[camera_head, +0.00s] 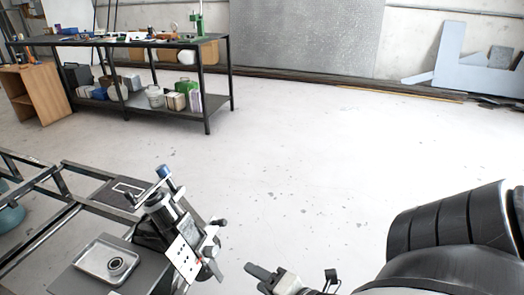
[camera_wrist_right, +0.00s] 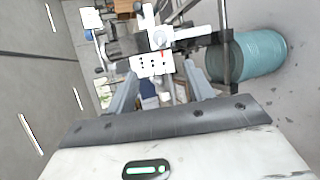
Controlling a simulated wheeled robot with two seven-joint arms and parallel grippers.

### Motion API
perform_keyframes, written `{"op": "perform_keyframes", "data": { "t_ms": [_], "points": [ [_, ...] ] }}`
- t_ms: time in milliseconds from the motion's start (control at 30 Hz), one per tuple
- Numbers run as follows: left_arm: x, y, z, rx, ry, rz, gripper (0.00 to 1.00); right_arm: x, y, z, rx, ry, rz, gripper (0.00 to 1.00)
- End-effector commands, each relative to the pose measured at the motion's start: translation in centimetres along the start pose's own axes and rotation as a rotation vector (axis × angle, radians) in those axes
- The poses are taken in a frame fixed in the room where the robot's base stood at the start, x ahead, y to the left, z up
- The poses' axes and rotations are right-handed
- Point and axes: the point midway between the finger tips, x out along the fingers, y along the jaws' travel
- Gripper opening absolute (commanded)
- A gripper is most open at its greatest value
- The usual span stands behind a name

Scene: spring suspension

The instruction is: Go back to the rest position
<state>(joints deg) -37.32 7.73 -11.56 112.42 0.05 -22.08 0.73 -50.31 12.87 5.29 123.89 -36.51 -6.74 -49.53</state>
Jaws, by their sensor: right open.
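My right gripper (camera_head: 296,277) is at the bottom of the head view, right of a metal fixture (camera_head: 180,235) and apart from it. In the right wrist view, my right gripper (camera_wrist_right: 160,85) has its two fingers spread, and I see nothing held between them. The fixture's white plate with dark holes (camera_wrist_right: 152,65) shows beyond the fingertips. My right arm (camera_head: 440,240) fills the lower right of the head view. My left gripper is in neither view.
A teal drum (camera_wrist_right: 250,54) stands beside the frame. A dark workbench (camera_head: 120,42) with tools and bins is at the back left. The middle floor is clear.

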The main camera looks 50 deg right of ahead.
Motion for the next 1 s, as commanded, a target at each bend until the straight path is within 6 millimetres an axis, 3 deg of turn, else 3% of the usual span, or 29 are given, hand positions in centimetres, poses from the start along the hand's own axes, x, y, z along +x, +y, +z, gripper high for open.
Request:
{"op": "perform_keyframes", "data": {
  "t_ms": [567,667,900,1000],
  "points": [
    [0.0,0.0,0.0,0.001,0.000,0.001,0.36,0.2,-0.2,-0.2,0.038,0.001,-0.006,0.52],
    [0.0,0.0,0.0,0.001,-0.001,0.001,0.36,0.9,-1.4,-1.8,0.280,0.009,-0.047,0.52],
    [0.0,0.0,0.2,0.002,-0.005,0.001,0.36,3.2,-5.2,-10.7,1.253,0.024,-0.300,0.52],
    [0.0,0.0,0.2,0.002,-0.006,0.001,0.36,3.4,-5.9,-13.5,1.500,0.013,-0.396,0.52]
  ]
}}
